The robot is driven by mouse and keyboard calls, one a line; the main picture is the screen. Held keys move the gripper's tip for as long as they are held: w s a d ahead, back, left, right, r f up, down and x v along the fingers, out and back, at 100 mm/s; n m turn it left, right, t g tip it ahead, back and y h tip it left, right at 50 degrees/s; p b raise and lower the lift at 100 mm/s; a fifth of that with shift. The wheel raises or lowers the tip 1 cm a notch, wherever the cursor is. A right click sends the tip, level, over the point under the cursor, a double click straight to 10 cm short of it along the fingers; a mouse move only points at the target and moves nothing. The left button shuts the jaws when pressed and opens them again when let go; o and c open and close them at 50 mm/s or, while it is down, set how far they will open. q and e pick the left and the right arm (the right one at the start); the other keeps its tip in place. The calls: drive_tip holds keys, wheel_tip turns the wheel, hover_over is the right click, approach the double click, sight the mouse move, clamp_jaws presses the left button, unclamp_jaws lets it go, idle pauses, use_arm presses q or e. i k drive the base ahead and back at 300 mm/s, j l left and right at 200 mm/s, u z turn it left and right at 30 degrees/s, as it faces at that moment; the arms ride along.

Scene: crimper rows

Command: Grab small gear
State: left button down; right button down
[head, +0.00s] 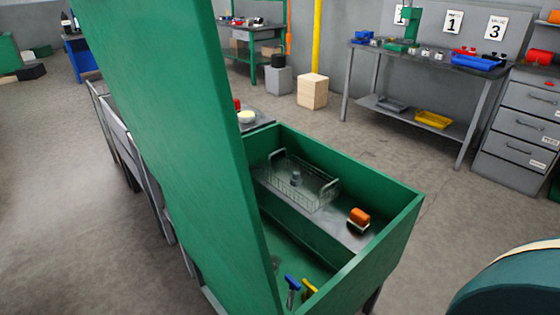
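A small grey part (296,178) sits in a wire basket (318,197) inside an open green bin (388,238). It may be the small gear, but it is too small in view to tell its teeth. The basket has raised handles at its ends and rests on a grey ledge in the bin. Neither of my grippers is in view.
A tall green panel (190,130) blocks much of the bin's left side. A workbench (425,58) stands behind, with open floor between.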

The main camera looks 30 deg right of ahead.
sight(296, 180)
drive_tip(key=k, duration=0.45)
drive_tip(key=z, duration=0.4)
drive_tip(key=k+z, duration=0.15)
drive_tip(key=z, duration=0.25)
drive_tip(key=l+z, duration=0.1)
drive_tip(key=z, duration=0.7)
drive_tip(key=i+l+z, duration=0.1)
drive_tip(key=z, duration=0.7)
drive_tip(key=i+z, duration=0.1)
drive_tip(key=z, duration=0.25)
drive_tip(key=i+u, duration=0.15)
drive_tip(key=i, duration=1.4)
drive_tip(key=i+u, duration=0.15)
drive_tip(key=i, duration=0.65)
drive_tip(key=i+l+u, duration=0.2)
drive_tip(key=i, duration=0.6)
drive_tip(key=i+j+u, duration=0.1)
drive_tip(key=i+u, duration=0.7)
drive_tip(key=i+l+u, duration=0.15)
drive_tip(key=i+u, duration=0.15)
drive_tip(key=u, duration=0.15)
drive_tip(key=i+j+u, duration=0.1)
drive_tip(key=u, duration=0.3)
drive_tip(key=i+u, duration=0.5)
drive_tip(key=u, duration=0.25)
drive_tip(key=i+l+u, duration=0.1)
drive_tip(key=u, duration=0.25)
drive_tip(key=i+l, duration=0.05)
drive_tip(key=i, duration=0.05)
